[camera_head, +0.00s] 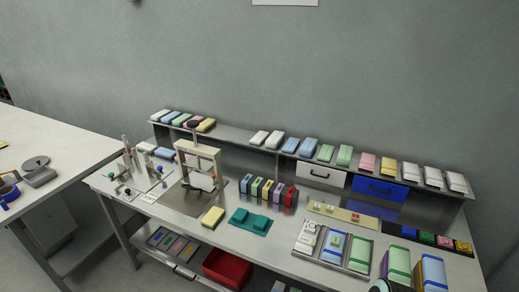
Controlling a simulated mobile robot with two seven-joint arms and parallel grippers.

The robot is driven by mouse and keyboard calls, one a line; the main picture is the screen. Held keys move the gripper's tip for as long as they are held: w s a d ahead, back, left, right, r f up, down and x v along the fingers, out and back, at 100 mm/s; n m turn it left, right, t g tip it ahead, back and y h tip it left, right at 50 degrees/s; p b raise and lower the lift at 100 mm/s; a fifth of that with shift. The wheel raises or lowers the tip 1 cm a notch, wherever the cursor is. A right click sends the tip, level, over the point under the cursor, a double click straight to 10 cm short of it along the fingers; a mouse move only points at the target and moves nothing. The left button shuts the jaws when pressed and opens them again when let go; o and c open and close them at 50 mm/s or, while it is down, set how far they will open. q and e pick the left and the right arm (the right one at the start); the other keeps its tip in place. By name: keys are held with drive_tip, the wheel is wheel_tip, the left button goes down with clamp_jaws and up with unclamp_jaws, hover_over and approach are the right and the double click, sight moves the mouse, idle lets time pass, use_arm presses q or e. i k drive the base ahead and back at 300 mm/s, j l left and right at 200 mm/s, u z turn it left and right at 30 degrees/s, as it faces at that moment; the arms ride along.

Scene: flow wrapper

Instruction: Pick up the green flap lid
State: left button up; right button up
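Several green items stand on the metal workbench (285,255), and I cannot tell for sure which one is the green flap lid. A light green flat piece (361,252) lies in the right part of a grey tray at the front right. A box with a light green top (399,261) stands just right of the tray, partly cut off by the bottom edge. A teal piece with raised blocks (250,221) lies near the bench middle. Neither gripper shows clearly. A dark rounded shape at the bottom edge, below the green-topped box, may be part of my arm.
A raised shelf along the back holds several coloured packs, including green ones (344,155). A press-like stand (199,160) is at the left. A blue drawer (380,190) sits under the shelf. A yellow block (213,217) lies at the front. A red bin (227,268) is below.

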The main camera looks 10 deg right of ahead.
sight(424, 236)
drive_tip(key=z, duration=1.75)
